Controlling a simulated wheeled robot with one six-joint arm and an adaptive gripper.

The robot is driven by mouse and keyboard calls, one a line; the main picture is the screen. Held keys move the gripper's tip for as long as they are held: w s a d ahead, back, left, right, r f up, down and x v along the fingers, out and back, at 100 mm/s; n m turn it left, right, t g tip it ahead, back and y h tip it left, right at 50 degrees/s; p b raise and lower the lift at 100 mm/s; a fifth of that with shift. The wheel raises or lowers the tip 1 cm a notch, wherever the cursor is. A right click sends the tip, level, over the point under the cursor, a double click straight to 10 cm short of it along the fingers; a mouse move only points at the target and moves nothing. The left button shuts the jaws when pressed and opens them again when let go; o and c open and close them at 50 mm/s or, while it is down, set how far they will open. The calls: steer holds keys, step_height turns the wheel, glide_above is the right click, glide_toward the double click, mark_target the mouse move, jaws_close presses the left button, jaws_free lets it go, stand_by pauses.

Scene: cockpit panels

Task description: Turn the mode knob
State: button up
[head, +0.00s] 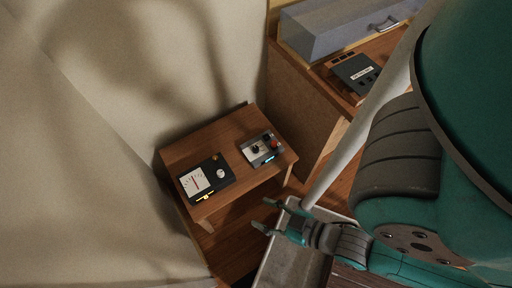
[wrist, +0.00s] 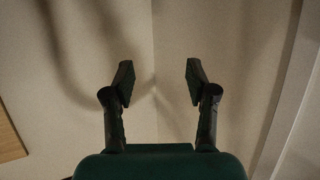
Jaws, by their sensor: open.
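Two devices lie on a small wooden table in the head view. The black panel (head: 206,178) has a white gauge with a red needle, a round white knob (head: 220,173) and a small orange-brown knob. The grey control box (head: 262,149) has a dark knob (head: 255,149), a red button and a lit blue strip. I cannot read a label that marks the mode knob. My gripper (head: 264,215) is open and empty, in front of the table's near right side and apart from both devices. In the wrist view its fingers (wrist: 159,82) are spread toward a bare wall.
The small wooden table (head: 222,136) stands by the pale wall. A wooden cabinet (head: 310,110) at the right holds a dark device (head: 358,74) and a grey case (head: 345,27). A pale pole (head: 353,140) and a grey tray (head: 279,262) are near my arm.

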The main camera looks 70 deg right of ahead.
steer(key=w+d+f+m+g+h, duration=0.1)
steer(key=w+d+f+g, duration=0.2)
steer(key=f, duration=0.4)
steer(key=w+d+f+m+g+h, duration=0.15)
steer(key=w+f, duration=0.25)
steer(key=f, duration=0.4)
steer(key=m+g+y, duration=0.4)
steer(key=m+g, duration=0.2)
steer(key=g, duration=0.3)
glide_toward(256, 149)
step_height(256, 149, down, 9)
steer(key=shift+w+r, duration=0.1)
jaws_close()
